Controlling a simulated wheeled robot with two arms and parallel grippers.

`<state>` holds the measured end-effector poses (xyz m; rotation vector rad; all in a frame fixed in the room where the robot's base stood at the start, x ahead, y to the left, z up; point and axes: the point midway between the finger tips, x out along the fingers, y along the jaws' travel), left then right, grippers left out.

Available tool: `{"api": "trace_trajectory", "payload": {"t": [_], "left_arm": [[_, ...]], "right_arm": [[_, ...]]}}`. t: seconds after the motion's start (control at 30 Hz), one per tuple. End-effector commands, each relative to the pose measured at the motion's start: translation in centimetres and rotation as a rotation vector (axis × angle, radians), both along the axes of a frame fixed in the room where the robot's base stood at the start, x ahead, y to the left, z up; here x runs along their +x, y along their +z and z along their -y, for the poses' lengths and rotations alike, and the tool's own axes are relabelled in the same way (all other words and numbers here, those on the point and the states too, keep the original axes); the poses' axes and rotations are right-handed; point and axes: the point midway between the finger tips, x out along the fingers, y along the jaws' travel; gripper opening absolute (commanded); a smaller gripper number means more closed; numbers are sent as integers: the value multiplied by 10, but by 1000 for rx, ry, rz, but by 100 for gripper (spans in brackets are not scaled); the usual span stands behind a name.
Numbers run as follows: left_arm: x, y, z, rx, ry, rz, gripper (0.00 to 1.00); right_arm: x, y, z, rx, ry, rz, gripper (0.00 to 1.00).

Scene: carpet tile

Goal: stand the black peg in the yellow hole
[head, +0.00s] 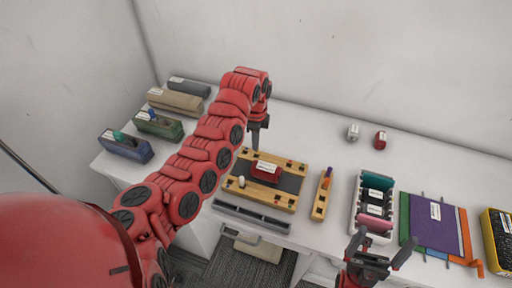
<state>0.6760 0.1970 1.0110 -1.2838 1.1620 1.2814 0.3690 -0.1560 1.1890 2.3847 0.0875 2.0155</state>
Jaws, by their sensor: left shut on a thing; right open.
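A wooden board (284,203) with a dark middle lies on the white table. Small coloured marks or holes run along its wooden rails. The yellow hole is too small to pick out. My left gripper (256,135) is above the board's far left edge, pointing down. It is shut on a thin dark thing that looks like the black peg, mostly hidden by the fingers. A cream peg (242,182) stands at the board's near left. My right gripper (378,248) is open and empty at the table's front edge, away from the board.
A red block (266,171) with a white label sits mid-board. A narrow wooden rack (319,208) holds purple and orange pegs. A grey tray (252,216) lies in front. A white rack (357,208) and a purple folder (436,222) are right. Several boxes stand left. The back is mostly clear.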

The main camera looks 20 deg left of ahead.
Motion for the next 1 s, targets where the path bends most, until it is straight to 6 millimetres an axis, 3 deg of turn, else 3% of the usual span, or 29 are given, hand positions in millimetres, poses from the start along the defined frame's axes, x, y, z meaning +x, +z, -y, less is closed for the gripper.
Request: {"api": "trace_trajectory", "payload": {"t": [0.37,0.7,0.73,0.87,1.0], "left_arm": [[-1,-44,1,1,-2,-4,0],[-1,-50,1,1,-1,-3,0],[-1,-49,1,1,0,-3,21],[-1,-49,1,1,0,-2,45],[-1,-48,1,1,0,-2,48]], "right_arm": [[0,22,0,0,0,-1,100],[0,18,0,0,0,-1,100],[0,18,0,0,0,0,100],[0,19,0,0,0,0,100],[0,19,0,0,0,-1,100]]}}
